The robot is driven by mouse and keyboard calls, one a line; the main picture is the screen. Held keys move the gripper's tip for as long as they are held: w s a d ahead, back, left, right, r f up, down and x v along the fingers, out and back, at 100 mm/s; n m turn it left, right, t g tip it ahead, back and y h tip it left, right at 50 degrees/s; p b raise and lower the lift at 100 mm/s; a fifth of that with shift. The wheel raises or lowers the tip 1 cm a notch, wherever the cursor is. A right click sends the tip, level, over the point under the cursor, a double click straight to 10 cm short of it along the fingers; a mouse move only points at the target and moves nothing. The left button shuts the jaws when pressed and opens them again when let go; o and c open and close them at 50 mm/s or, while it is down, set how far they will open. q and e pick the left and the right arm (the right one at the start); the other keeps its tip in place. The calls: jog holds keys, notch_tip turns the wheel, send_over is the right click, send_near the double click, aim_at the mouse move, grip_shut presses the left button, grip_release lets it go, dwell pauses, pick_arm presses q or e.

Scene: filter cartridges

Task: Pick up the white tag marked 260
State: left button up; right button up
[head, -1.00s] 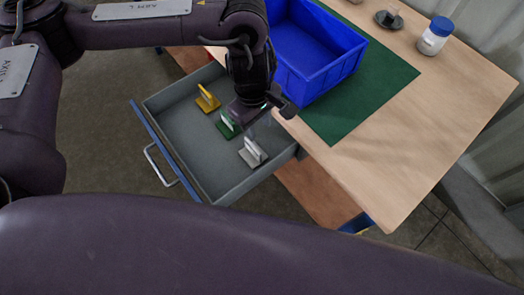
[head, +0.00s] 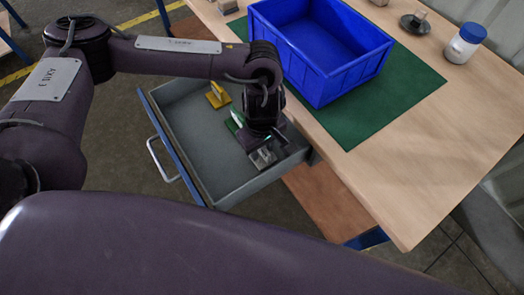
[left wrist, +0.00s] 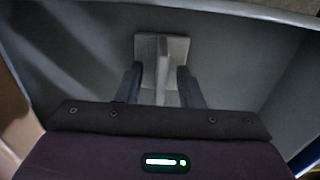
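The white tag (head: 264,158) sits in the open drawer, near its right end in the head view. Its square base and upright fin also show in the left wrist view (left wrist: 163,58). My left gripper (head: 260,147) is down in the drawer at the tag. In the left wrist view its two dark fingers (left wrist: 159,82) stand on either side of the fin, with a gap on each side, so it is open. No marking on the tag can be read, and the gripper hides part of it in the head view. My right gripper is not in view.
A yellow tag (head: 217,97) and a partly hidden green tag (head: 235,119) are in the same grey drawer (head: 189,139). The drawer walls stand close around the gripper. A blue bin (head: 335,80) stands on a green mat (head: 382,118) on the table above.

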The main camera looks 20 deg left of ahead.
pick_arm(q)
jog(key=shift+f, duration=0.15)
jog(key=shift+c, duration=0.2)
grip_shut()
